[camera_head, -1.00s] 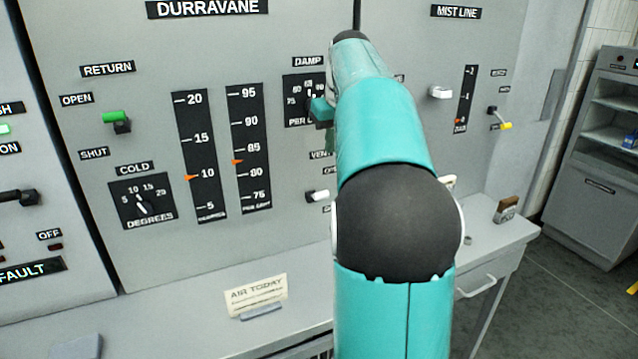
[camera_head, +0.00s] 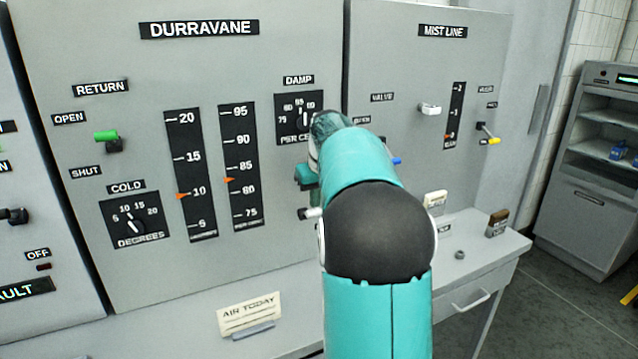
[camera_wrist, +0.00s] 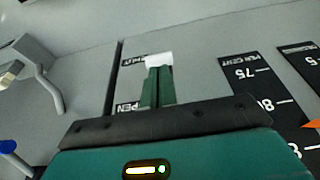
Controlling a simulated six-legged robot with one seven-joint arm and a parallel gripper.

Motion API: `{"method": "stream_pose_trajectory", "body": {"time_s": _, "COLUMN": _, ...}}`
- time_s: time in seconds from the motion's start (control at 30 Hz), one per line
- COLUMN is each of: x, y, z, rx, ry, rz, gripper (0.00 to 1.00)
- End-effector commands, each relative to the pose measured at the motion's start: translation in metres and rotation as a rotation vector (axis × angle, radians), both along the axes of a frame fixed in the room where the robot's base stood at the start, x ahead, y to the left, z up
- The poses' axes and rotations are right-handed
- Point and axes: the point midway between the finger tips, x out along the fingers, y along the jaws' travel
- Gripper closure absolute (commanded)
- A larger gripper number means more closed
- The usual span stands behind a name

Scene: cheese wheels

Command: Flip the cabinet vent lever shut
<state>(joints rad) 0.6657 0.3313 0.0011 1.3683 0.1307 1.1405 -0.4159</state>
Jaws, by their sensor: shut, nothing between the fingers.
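The cabinet vent lever (camera_head: 312,212) has a white handle and sits low on the Durravane panel, just left of my arm. In the wrist view, which is turned upside down, its white handle (camera_wrist: 158,59) shows just beyond my fingertips, beside the SHUT label (camera_wrist: 133,60). A partly cut OPEN label (camera_wrist: 128,107) lies nearer my palm. My gripper (camera_wrist: 157,72) is shut and empty, with its green fingers over the lever. I cannot tell whether they touch it.
The green-tipped RETURN lever (camera_head: 106,136) is at the left of the panel. Gauge strips (camera_head: 241,165) stand left of my gripper, with the DAMP dial (camera_head: 301,118) above. A blue-tipped handle (camera_wrist: 8,146) shows in the wrist view. A desk ledge (camera_head: 190,325) runs below.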

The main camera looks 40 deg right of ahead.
Motion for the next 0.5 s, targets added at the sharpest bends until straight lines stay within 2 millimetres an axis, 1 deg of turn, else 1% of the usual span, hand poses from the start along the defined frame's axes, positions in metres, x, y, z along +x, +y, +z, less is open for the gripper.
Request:
{"method": "stream_pose_trajectory", "body": {"time_s": 0.03, "x": 0.0016, "y": -0.0008, "z": -0.0063, "rx": 0.001, "ry": 0.001, "rz": -0.001, "gripper": 1.0}}
{"method": "stream_pose_trajectory", "body": {"time_s": 0.1, "x": 0.0035, "y": -0.0014, "z": -0.0116, "rx": 0.001, "ry": 0.001, "rz": -0.001, "gripper": 1.0}}
{"method": "stream_pose_trajectory", "body": {"time_s": 0.2, "x": 0.0047, "y": -0.0018, "z": -0.0153, "rx": 0.0, "ry": 0.0, "rz": -0.001, "gripper": 1.0}}
{"method": "stream_pose_trajectory", "body": {"time_s": 0.5, "x": 0.0049, "y": -0.0018, "z": -0.0154, "rx": 0.0, "ry": -0.001, "rz": -0.001, "gripper": 1.0}}
